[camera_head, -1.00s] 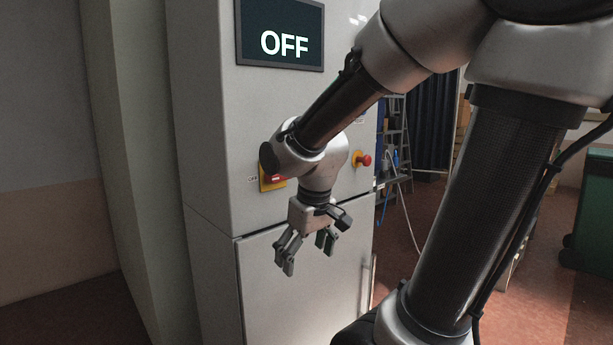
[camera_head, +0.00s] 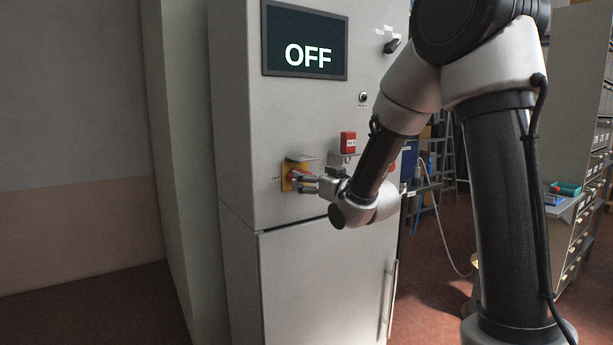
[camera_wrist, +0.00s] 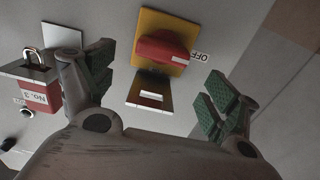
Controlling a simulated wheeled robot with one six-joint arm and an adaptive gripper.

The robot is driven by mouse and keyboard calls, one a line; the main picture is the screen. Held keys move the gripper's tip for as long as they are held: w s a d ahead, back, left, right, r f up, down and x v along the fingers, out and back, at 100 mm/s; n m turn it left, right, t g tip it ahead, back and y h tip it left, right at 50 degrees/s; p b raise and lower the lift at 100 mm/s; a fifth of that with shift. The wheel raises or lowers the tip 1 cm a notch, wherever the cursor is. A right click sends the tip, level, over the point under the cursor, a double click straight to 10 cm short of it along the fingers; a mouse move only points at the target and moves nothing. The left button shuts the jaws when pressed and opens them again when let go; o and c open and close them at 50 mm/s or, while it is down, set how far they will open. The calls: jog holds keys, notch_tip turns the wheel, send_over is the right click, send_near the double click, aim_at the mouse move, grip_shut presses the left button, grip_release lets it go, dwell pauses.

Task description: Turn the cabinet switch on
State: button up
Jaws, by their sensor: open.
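The cabinet switch is a red rotary handle (camera_wrist: 163,47) on a yellow plate (camera_head: 287,176), with an "OFF" label beside it. The cabinet's screen (camera_head: 306,42) reads "OFF". My gripper (camera_head: 308,183) is at the switch, pointing toward the cabinet face. In the wrist view, my gripper (camera_wrist: 158,85) is open, its green-padded fingers spread to either side of the handle. I see no clear contact with the handle. A metal flap with a slot (camera_wrist: 150,92) juts out beside the handle, between the fingers; it also shows above the switch in the head view (camera_head: 302,158).
A red padlock labelled No. 3 (camera_wrist: 38,92) hangs on the cabinet near one finger; it also shows in the head view (camera_head: 348,142). A black knob (camera_head: 391,46) and a small round button (camera_head: 363,97) sit higher up. The wall is at left.

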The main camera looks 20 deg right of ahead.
jog(key=x, duration=0.5)
jog(key=shift+w+a, duration=0.15)
jog(key=shift+w, duration=0.1)
jog(key=c, duration=1)
